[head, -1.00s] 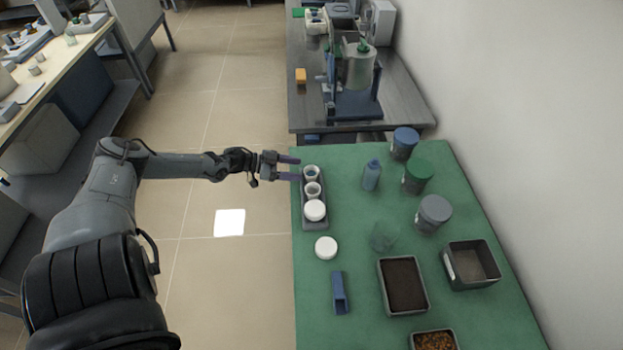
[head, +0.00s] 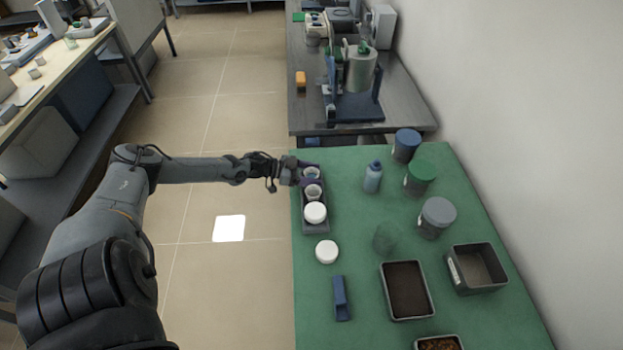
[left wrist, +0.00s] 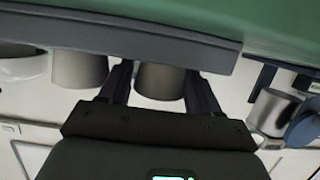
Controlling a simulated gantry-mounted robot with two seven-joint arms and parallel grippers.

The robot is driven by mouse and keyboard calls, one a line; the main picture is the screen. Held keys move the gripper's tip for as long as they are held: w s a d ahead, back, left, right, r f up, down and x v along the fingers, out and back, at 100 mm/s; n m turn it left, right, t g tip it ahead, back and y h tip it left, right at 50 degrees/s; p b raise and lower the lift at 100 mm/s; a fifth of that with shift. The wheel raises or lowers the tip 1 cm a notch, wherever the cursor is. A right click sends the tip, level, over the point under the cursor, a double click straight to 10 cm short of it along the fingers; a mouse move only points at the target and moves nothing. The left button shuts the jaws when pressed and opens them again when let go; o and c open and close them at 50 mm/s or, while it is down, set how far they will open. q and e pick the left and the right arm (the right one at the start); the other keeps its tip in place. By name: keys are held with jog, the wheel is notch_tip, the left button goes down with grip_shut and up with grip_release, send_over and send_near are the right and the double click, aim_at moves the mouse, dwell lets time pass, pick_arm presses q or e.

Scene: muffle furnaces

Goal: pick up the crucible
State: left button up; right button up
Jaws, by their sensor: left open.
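A dark narrow tray (head: 322,229) lies along the left edge of the green table. It holds two open light grey crucibles, a far one (head: 311,173) and a middle one (head: 314,190), and a white-topped one (head: 316,213) at the near end. My left gripper (head: 313,173) is open, with its fingers on either side of the far crucible. Contact cannot be told. My right gripper is not in view.
Near the tray lie a white round lid (head: 327,251) and a blue block (head: 341,298). Floor lies left of the table.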

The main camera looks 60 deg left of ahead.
pick_arm(q)
jog(key=c, duration=0.8)
jog(key=shift+r, duration=0.1)
jog(key=shift+r+p, duration=0.4)
jog(key=shift+r, duration=0.35)
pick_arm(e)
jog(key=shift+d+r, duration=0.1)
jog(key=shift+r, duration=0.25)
pick_arm(q)
notch_tip(320, 180, up, 3)
jog(key=shift+f+p, duration=0.15)
jog(key=shift+p, duration=0.45)
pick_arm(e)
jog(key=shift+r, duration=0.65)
pick_arm(q)
jog(key=w+d+r+p, duration=0.1)
jog(key=d+r, duration=0.1)
jog(key=d, duration=0.1)
jog(key=w+d+r+p, duration=0.1)
jog(key=d+r, duration=0.1)
jog(key=d, duration=0.2)
jog(key=d+r+p, duration=0.1)
jog(key=d+r, duration=0.1)
jog(key=d, duration=0.2)
jog(key=shift+w+d+r, duration=0.2)
jog(key=shift+w+r, duration=0.15)
jog(key=shift+w, duration=0.05)
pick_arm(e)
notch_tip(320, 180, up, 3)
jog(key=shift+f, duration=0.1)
